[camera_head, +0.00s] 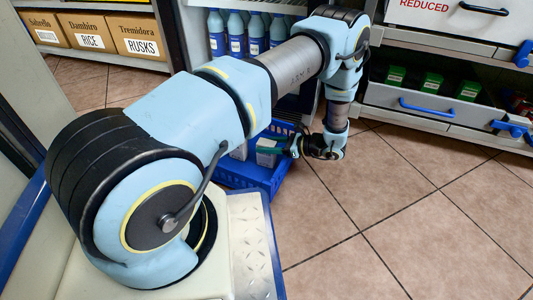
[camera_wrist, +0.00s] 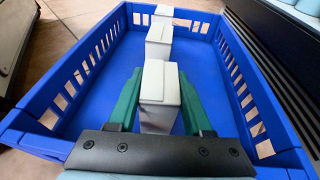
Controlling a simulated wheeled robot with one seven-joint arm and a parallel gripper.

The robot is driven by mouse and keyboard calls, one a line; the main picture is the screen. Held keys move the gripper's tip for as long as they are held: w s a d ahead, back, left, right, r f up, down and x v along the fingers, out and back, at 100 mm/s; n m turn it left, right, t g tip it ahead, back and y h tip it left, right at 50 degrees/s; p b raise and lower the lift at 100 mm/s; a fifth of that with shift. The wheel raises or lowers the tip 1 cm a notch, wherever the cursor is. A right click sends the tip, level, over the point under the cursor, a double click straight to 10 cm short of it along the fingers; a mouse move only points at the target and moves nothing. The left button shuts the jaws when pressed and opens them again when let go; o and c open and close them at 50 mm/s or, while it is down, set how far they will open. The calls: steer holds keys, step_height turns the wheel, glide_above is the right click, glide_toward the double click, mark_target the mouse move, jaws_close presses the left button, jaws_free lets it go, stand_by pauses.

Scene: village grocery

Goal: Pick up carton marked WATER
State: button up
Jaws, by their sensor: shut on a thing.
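A white carton (camera_wrist: 155,110) stands between the green fingers of my gripper (camera_wrist: 160,82) in the wrist view, and my gripper is shut on it. No marking is readable on it, so I cannot tell if it says WATER. The carton is inside a blue basket (camera_wrist: 93,62); I cannot tell whether it touches the floor of the basket. Two more white cartons, one nearer (camera_wrist: 160,40) and one farther (camera_wrist: 163,12), stand in line beyond it. In the head view my gripper (camera_head: 285,150) reaches sideways into the basket (camera_head: 240,176), and my arm hides part of it.
Boxes marked RICE (camera_head: 90,34) and RUSKS (camera_head: 141,37) sit on a shelf at upper left. Blue bottles (camera_head: 236,36) stand on a shelf behind the basket. Drawers with a blue handle (camera_head: 429,107) are at right. The tiled floor (camera_head: 400,215) right of the basket is clear.

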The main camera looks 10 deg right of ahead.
jaws_close()
stand_by(0.3)
